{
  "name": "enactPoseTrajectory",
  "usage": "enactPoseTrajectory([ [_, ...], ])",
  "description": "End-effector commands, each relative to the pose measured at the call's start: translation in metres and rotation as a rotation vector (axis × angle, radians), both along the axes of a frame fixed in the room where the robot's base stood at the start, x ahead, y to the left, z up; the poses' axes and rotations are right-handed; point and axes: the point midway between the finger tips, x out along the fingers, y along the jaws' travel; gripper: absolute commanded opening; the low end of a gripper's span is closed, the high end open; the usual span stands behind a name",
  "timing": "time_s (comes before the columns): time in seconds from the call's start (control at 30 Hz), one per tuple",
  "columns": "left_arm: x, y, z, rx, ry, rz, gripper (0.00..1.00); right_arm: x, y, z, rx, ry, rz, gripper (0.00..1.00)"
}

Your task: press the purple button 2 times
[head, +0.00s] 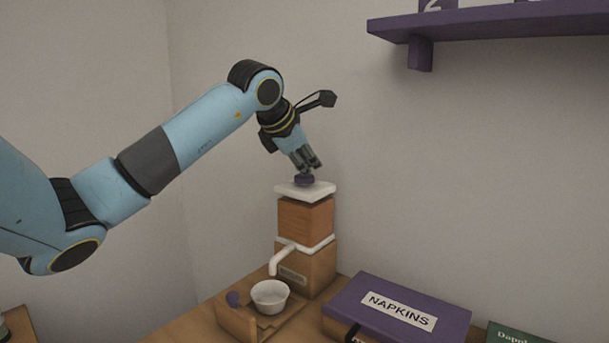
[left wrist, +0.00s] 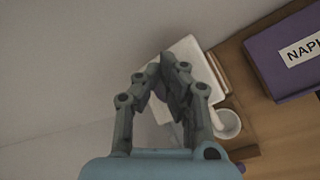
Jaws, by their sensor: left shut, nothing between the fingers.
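The purple button (head: 304,179) sits on the white top (head: 318,190) of a wooden dispenser (head: 306,220). My left gripper (head: 312,168) is shut and empty, pointing down just above the button in the head view. I cannot tell whether its fingertips touch the button. My right gripper is not in view.
A white cup (head: 270,296) stands under the dispenser's white spout (head: 279,259). A purple napkins box (head: 372,299) lies to the right, with a green box (head: 510,335) beyond it. A purple shelf (head: 490,27) juts out at upper right.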

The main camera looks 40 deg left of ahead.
Motion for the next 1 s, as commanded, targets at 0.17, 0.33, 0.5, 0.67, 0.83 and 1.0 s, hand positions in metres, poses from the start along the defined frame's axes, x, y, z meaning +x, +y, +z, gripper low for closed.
enactPoseTrajectory([
  [0.17, 0.0, 0.0, -0.004, 0.0, 0.003, 0.001, 0.0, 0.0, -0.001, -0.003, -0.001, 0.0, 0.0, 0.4],
  [0.33, 0.0, 0.0, -0.006, 0.0, 0.003, 0.001, 0.0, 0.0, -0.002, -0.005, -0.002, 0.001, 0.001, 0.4],
  [0.5, -0.001, 0.0, -0.006, 0.0, 0.004, 0.001, 0.0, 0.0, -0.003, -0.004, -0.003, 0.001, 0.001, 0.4],
  [0.67, 0.0, 0.0, -0.006, -0.001, 0.004, 0.002, 0.0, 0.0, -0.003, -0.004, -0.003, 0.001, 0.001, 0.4],
  [0.83, 0.0, 0.001, -0.001, -0.001, 0.004, 0.002, 0.0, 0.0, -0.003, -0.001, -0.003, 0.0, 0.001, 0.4],
  [1.0, 0.0, 0.001, 0.01, 0.0, 0.003, 0.002, 0.0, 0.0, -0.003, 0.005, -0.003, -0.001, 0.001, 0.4],
])
